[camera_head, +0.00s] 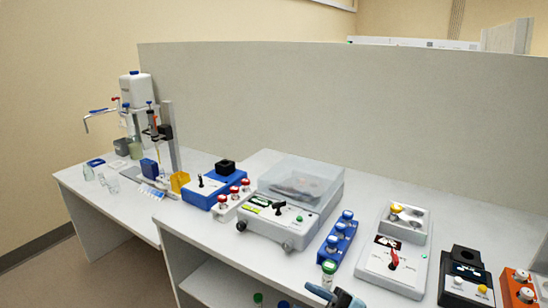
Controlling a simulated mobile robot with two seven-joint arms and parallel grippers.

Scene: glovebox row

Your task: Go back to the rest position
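A small part of a gripper (334,295), blue-grey and dark, shows at the bottom edge, right of the middle. I take it for my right gripper, though its arm is cut off by the frame. A green-capped vial (328,267) stands upright just behind and above it. The gripper hides the vial's lower part, so I cannot tell whether the fingers hold it or are only beside it. My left gripper is not in view.
The white bench carries a clear-lidded device (290,229), a blue device (201,195), a blue vial rack (338,240), a grey device with a red lever (378,266), a black device (462,288) and an orange block (517,290). A grey partition (330,110) stands behind.

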